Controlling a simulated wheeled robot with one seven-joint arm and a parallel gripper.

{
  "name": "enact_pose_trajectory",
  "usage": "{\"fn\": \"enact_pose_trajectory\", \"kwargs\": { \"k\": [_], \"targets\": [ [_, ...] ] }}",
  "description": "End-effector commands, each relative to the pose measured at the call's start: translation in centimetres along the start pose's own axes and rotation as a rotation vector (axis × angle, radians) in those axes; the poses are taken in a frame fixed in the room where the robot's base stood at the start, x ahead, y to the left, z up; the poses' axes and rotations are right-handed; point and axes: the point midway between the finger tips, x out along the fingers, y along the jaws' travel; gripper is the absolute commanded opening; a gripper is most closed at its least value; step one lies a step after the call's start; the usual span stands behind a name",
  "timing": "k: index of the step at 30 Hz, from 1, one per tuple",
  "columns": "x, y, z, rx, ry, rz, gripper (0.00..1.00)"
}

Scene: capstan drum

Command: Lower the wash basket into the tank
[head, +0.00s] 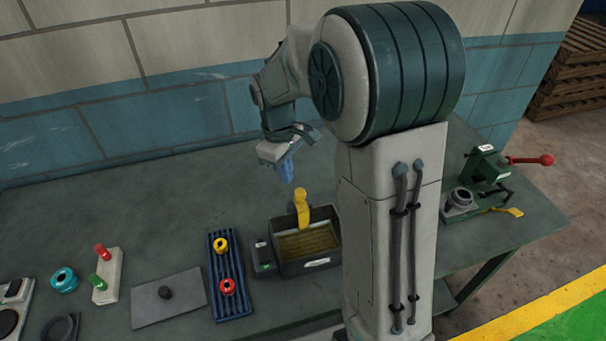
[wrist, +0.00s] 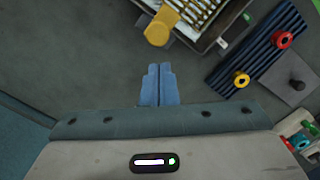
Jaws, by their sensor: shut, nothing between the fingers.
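The dark tank (head: 306,269) stands on the bench; its corner also shows at the top of the wrist view. The wash basket (head: 308,243) appears as a brownish grid inside the tank walls, with an upright yellow handle (head: 302,207) at its back side. The basket (wrist: 203,12) and handle (wrist: 162,27) show in the wrist view, cut by the top edge. I cannot tell how deep the basket sits. My gripper (head: 287,178) has blue fingers, shut and empty, above and behind the handle, apart from it. The fingers (wrist: 157,88) are together in the wrist view.
A blue slotted rack (head: 230,297) with a yellow ring (head: 220,245) and a red ring (head: 227,287) stands left of the tank. Further left are a grey plate (head: 168,298) and a red-and-green button box (head: 106,275). A green device (head: 486,168) stands at right. The wall is behind.

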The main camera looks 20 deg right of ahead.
Motion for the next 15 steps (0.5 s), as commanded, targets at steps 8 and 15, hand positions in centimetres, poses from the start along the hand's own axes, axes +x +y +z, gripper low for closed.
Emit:
{"fn": "enact_pose_trajectory", "kwargs": {
  "k": [8,15],
  "targets": [
    [-2.2,0.1,-0.1,0.000,0.003,0.002,0.00],
    [-7.7,0.0,-0.1,-0.001,0.005,0.004,0.00]
  ]
}}
